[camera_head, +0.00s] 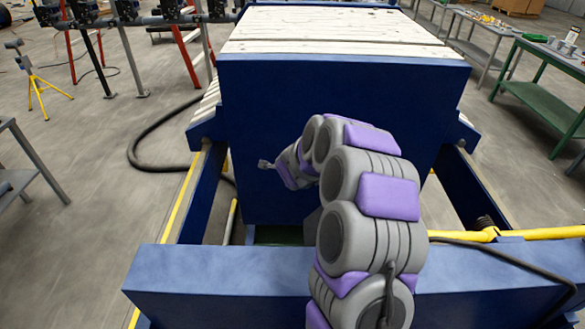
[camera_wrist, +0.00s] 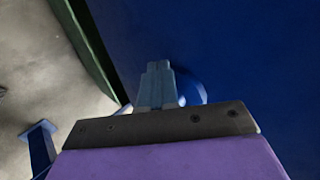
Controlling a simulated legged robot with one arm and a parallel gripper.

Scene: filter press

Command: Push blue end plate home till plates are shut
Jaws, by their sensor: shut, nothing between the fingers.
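The blue end plate (camera_head: 275,110) stands upright across the middle of the head view, between two side rails. White plates (camera_head: 330,22) show behind its top edge; I cannot tell whether gaps remain among them. My gripper (camera_head: 264,164) is at the left half of the end plate's near face, pointing left in the head view. In the wrist view my gripper (camera_wrist: 158,66) is shut and empty, its fingertips over the blue plate face (camera_wrist: 240,60). A round blue boss (camera_wrist: 190,88) shows just right of the fingers. I cannot tell whether the fingertips touch the plate.
A blue cross beam (camera_head: 220,285) runs across the front, below my arm. The left rail (camera_head: 200,195) and right rail (camera_head: 470,190) flank the plate. A black hose (camera_head: 140,150) lies on the floor at left. A green table (camera_head: 545,90) stands at right.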

